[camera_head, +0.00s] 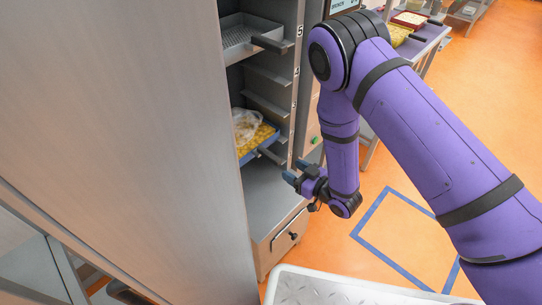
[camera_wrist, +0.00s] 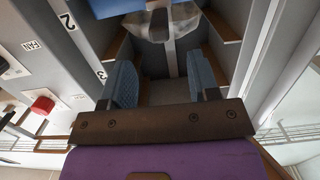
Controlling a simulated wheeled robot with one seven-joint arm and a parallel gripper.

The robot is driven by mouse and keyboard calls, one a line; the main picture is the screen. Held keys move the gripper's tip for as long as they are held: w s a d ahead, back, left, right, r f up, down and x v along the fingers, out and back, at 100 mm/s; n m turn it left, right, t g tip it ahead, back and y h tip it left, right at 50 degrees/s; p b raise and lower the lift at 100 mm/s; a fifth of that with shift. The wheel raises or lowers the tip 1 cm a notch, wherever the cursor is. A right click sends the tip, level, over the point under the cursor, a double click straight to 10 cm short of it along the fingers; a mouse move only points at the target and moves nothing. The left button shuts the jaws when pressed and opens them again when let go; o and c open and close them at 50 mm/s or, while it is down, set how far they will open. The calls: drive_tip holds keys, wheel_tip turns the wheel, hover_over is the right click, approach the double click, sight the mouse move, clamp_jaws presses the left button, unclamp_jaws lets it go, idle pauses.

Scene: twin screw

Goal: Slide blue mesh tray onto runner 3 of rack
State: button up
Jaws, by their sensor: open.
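The blue tray (camera_head: 261,142) sits low inside the open rack (camera_head: 268,188). It holds yellow pieces and a clear crumpled bag (camera_head: 246,122). Its dark handle (camera_head: 271,157) points out toward the rack opening. My gripper (camera_head: 296,170) is just outside the opening, right of and slightly below the handle, apart from it. In the wrist view my gripper (camera_wrist: 161,75) has its two blue fingers spread, with nothing between them. A blue piece (camera_wrist: 116,7), seemingly the tray, shows at the top edge there. I cannot read which runner bears the tray.
A grey mesh tray (camera_head: 249,36) with a dark handle sits higher, near label 5. Bare runners (camera_head: 266,104) lie between the trays. A large metal panel (camera_head: 120,120) fills the left. A red button (camera_wrist: 43,105) shows at left.

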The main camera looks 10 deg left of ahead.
sight(270, 154)
drive_tip(key=x, duration=1)
drive_tip(key=shift+w+a, duration=0.2)
drive_tip(key=shift+a, duration=0.15)
drive_tip(key=c, duration=0.7)
drive_tip(key=shift+c, duration=1)
clamp_jaws()
